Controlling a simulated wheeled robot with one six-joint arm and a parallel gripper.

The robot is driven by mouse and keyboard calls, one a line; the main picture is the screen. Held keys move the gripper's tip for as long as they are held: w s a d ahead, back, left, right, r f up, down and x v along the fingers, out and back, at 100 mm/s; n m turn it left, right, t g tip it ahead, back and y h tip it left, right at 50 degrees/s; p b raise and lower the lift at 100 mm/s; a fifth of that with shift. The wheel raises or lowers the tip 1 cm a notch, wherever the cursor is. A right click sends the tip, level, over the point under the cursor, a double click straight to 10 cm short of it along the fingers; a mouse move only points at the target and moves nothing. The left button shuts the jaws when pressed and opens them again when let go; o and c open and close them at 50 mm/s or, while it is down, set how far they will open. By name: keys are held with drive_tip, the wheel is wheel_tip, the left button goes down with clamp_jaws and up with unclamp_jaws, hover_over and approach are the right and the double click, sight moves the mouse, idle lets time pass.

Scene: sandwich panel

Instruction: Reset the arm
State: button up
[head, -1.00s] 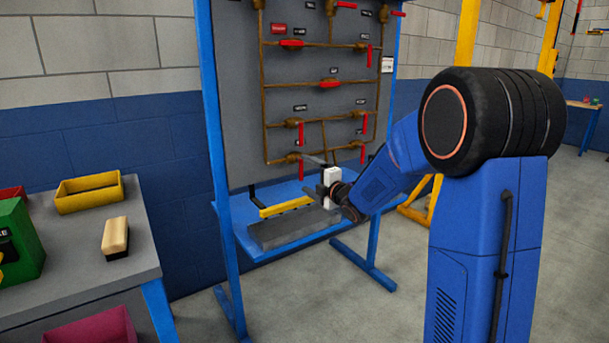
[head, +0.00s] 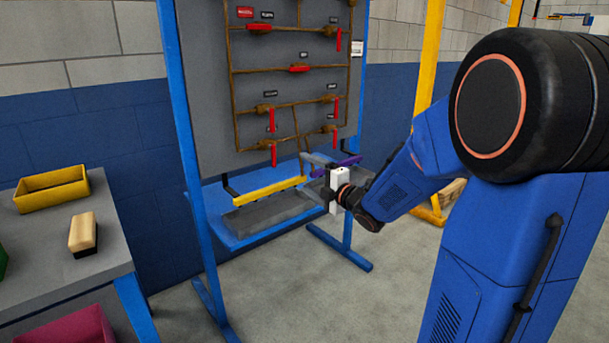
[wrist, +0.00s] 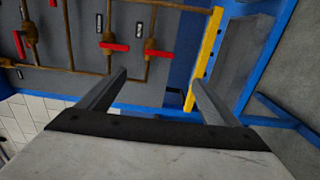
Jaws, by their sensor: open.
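My gripper (head: 308,162) is in front of the lower part of the pipe panel (head: 205,130), at the end of my blue arm. In the wrist view my gripper (wrist: 160,88) shows two grey fingers spread apart with nothing between them. The panel carries brown pipes with several red valve handles; one handle (head: 299,69) lies level and another (head: 274,154) hangs down. In the wrist view, red handles (wrist: 115,47) show beyond the fingers, apart from them.
A yellow bar (head: 270,191) and a grey tray (head: 265,212) are at the panel's foot, close to my gripper. A purple item (head: 350,161) shows behind it. The left table (head: 110,250) holds a yellow bin (head: 50,190) and a brush (head: 83,233). Open floor (head: 310,300) lies in front.

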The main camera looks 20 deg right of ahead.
idle(0.4)
drive_tip(key=s+d+f+m+g+h, duration=0.25)
drive_tip(key=s+m+g+h, duration=0.4)
drive_tip(key=s+m, duration=0.7)
drive_tip(key=s+a+f+m+g, duration=0.2)
drive_tip(key=s, duration=0.6)
drive_tip(key=s+a+f+m+g, duration=0.2)
drive_tip(key=s+m, duration=0.1)
drive_tip(key=s, duration=0.6)
drive_tip(key=s+a+f+m+g, duration=0.2)
drive_tip(key=s+m, duration=0.1)
drive_tip(key=s, duration=0.5)
drive_tip(key=shift+s+a+y, duration=0.2)
drive_tip(key=shift+s+y, duration=0.1)
drive_tip(key=shift+y, duration=0.15)
